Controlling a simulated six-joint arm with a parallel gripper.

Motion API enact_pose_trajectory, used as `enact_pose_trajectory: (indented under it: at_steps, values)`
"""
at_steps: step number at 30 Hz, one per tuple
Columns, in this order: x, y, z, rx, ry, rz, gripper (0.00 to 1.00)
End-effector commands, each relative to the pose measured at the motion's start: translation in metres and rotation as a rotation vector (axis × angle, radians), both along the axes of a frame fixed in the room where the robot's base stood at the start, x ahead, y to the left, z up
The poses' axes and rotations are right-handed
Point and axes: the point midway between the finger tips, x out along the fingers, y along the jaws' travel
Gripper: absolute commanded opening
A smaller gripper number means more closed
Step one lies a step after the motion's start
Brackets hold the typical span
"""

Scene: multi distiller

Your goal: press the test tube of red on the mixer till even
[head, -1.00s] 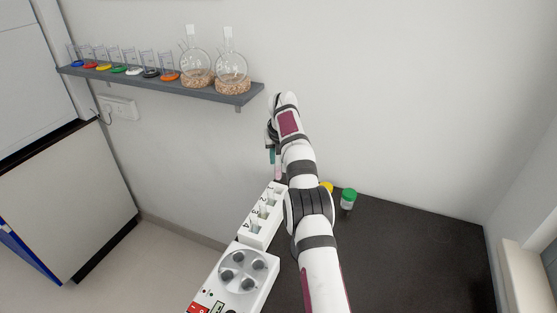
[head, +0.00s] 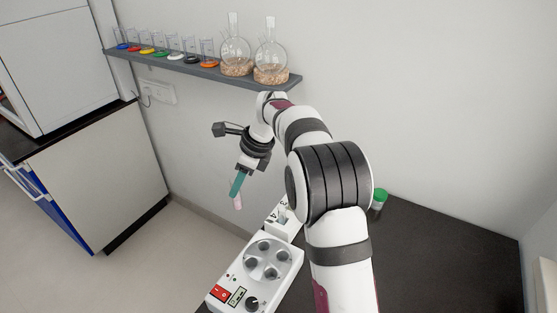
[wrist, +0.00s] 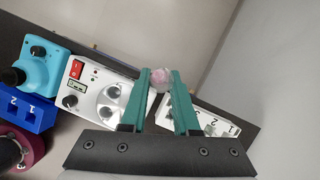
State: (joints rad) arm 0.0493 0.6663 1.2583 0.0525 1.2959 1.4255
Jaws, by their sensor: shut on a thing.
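My gripper (head: 238,186) has green fingers and is shut on a test tube (head: 238,202) with pale pink contents. The tube hangs below the fingers, slightly tilted, in the air and apart from the mixer. In the wrist view the tube (wrist: 160,77) shows between the fingertips (wrist: 160,84). The white mixer (head: 236,282) stands at the bottom centre, nearer than the tube, with a grey round plate (head: 273,259) bearing several dark cups. In the wrist view the mixer (wrist: 84,92) lies left of the fingers, which hide part of it.
A white numbered rack (head: 283,229) stands behind the mixer, partly hidden by my arm. A green-capped jar (head: 380,197) stands right of my arm. In the wrist view a cyan device (wrist: 42,65) and a blue rack (wrist: 32,112) are at the left. A shelf (head: 180,66) holds glassware.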

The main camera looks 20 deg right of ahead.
Motion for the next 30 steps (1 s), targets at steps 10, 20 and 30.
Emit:
enact_pose_trajectory:
  at_steps: [10, 20, 30]
  values:
    - [-0.193, 0.106, 0.017, -0.002, -0.001, 1.17, 0.0]
    - [-0.301, 0.115, 0.016, -0.004, -0.003, 1.728, 0.0]
    - [-0.305, 0.115, -0.016, -0.001, 0.0, 1.748, 0.0]
